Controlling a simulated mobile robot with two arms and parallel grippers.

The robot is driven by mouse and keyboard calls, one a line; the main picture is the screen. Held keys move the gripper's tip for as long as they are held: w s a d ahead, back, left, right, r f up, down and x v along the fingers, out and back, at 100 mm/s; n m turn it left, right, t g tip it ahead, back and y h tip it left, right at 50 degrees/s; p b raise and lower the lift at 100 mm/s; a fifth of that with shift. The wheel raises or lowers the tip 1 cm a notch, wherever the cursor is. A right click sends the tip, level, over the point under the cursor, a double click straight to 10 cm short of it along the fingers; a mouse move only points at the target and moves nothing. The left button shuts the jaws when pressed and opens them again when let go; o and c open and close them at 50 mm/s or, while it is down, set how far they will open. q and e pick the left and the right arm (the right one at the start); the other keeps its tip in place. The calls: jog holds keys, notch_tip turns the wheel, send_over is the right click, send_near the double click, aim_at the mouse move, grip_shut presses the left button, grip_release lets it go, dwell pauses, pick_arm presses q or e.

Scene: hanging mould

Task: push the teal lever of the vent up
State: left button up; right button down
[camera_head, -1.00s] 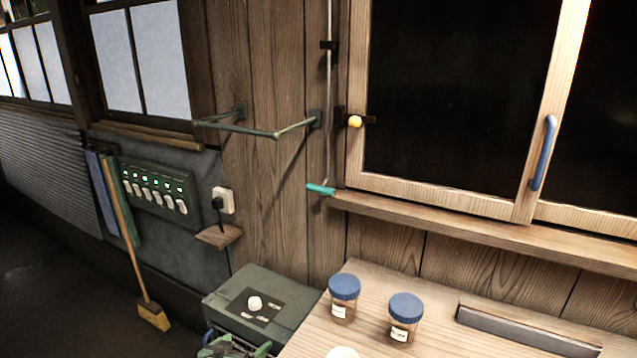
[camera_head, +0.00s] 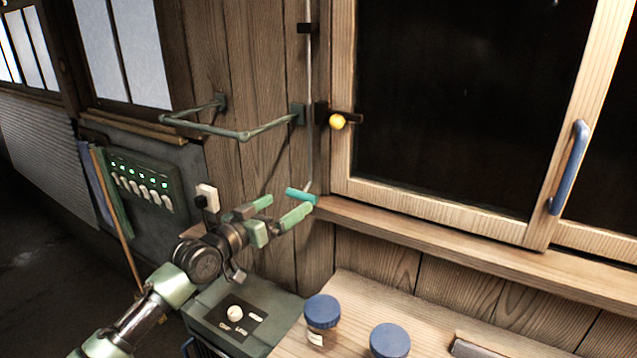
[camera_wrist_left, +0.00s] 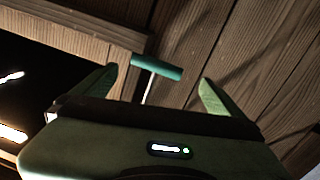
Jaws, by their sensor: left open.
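The teal lever (camera_head: 301,196) is a short bar at the lower end of a thin upright rod (camera_head: 309,100) on the wooden wall, at the window's left edge. My left gripper (camera_head: 284,207) is open just left of and below the lever in the head view, its green fingers pointing at it. In the left wrist view the lever (camera_wrist_left: 157,67) lies across the gap between the open fingertips (camera_wrist_left: 158,80), beyond them. I see no contact, but the exact distance is hard to tell. My right gripper is not in view.
A folding wall bracket (camera_head: 240,135) sticks out above and left of the lever. The window sill (camera_head: 430,232) runs right of it.

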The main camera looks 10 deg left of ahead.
aim_at(299, 193)
pick_arm(q)
jog(key=shift+w+r, duration=0.15)
jog(key=shift+r, duration=0.05)
jog(key=x, duration=0.5)
jog(key=shift+w+d+r+p, duration=0.25)
jog(key=shift+p, duration=0.15)
jog(key=shift+w+d, duration=0.15)
jog(key=shift+w, duration=0.2)
jog(key=shift+w+d, duration=0.15)
jog(key=shift+w, duration=0.15)
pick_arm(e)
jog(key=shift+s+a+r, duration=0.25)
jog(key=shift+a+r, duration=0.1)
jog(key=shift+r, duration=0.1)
